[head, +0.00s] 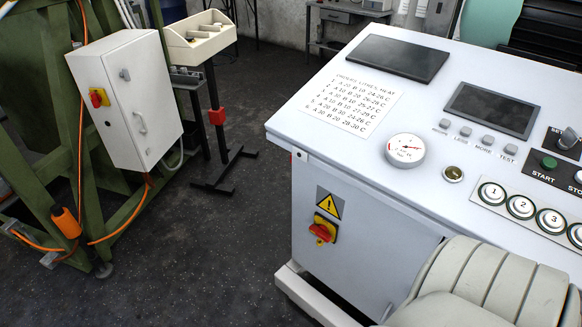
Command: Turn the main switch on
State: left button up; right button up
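A red rotary switch on a yellow plate (323,230) is on the front face of the white control console (350,185), below a yellow warning triangle (329,205). A similar red and yellow switch (99,97) is on the white wall-type cabinet (125,95) at the left. No label marks either one as the main switch, and their on or off positions are too small to read. Neither of my grippers is in view.
The console top has a START button (549,162), numbered buttons (491,193), a gauge (404,150) and dark screens (398,58). A pale ribbed shape hides its lower right. Open dark floor (235,225) lies between console and cabinet. A stand holds a beige bin (202,43).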

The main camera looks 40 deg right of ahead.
aim_at(321, 232)
jog(key=i, duration=1.6)
jog(key=i+j+z, duration=0.1)
jog(key=i+z, duration=0.2)
jog(key=i, duration=0.25)
jog(key=i+j+z, duration=0.35)
jog(key=i, duration=0.2)
jog(key=l+z, duration=0.1)
jog(key=z, duration=1.65)
